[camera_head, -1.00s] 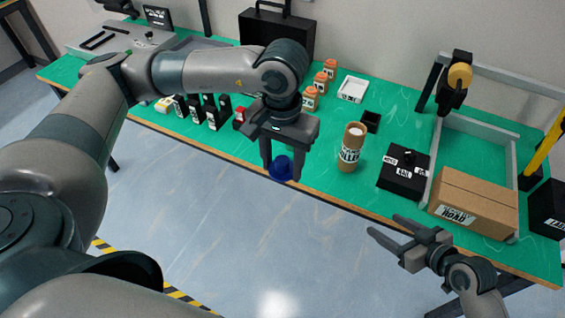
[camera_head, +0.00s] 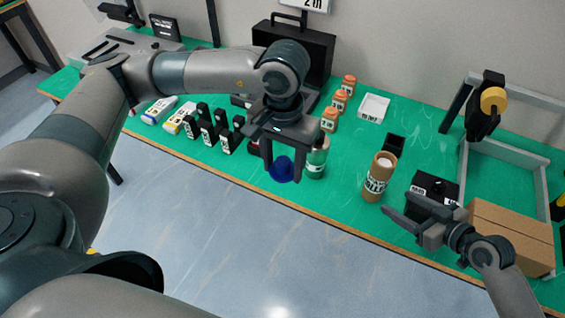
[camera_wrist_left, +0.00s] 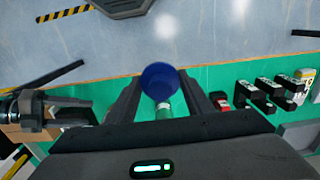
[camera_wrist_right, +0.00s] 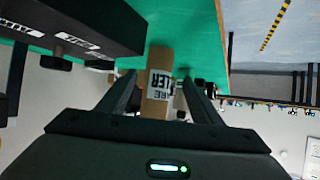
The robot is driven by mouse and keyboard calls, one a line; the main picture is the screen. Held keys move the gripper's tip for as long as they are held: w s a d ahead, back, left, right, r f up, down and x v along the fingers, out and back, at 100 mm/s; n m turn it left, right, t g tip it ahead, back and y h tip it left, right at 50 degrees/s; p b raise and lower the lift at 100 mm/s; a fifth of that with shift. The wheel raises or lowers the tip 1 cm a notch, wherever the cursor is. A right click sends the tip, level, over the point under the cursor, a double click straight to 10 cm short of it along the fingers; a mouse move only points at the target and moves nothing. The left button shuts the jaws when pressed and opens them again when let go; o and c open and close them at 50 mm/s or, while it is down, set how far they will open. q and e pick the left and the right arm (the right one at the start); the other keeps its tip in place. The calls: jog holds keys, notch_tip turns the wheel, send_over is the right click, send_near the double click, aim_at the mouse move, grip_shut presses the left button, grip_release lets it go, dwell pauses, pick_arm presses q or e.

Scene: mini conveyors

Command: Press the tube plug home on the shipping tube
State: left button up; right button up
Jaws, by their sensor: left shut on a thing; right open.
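The blue tube plug (camera_head: 280,169) is between the fingers of my left gripper (camera_head: 281,172), which is shut on it and holds it up near the table's front edge. The plug also shows in the left wrist view (camera_wrist_left: 159,80). The brown cardboard shipping tube (camera_head: 379,180), with a black-and-white label and a pale top, stands upright on the green table to the right of the plug, apart from it. My right gripper (camera_head: 398,207) is open and empty, just right of and in front of the tube. In the right wrist view the tube (camera_wrist_right: 157,82) appears beyond the open fingers.
A black box (camera_head: 432,187) and a cardboard carton (camera_head: 508,238) lie right of the tube. A green-grey bottle (camera_head: 317,158) stands behind the left gripper.

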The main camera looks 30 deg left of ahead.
aim_at(282, 176)
pick_arm(q)
jog(key=shift+w+a, duration=0.15)
jog(key=shift+a, duration=0.1)
pick_arm(e)
jog(key=shift+w+a, duration=0.25)
pick_arm(q)
notch_tip(282, 176, down, 4)
jog(key=b, duration=0.4)
jog(key=shift+f, duration=0.1)
pick_arm(e)
jog(key=x, duration=0.9)
jog(key=shift+f, duration=0.1)
pick_arm(q)
jog(key=shift+f, duration=0.1)
pick_arm(e)
jog(key=shift+w+a+f, duration=0.1)
jog(key=shift+w+a, duration=0.15)
jog(key=shift+a, duration=0.05)
jog(key=c, duration=0.7)
jog(key=shift+o, duration=0.2)
pick_arm(q)
jog(key=shift+b, duration=0.3)
pick_arm(e)
jog(key=shift+s+f, duration=0.1)
jog(key=shift+f, duration=0.1)
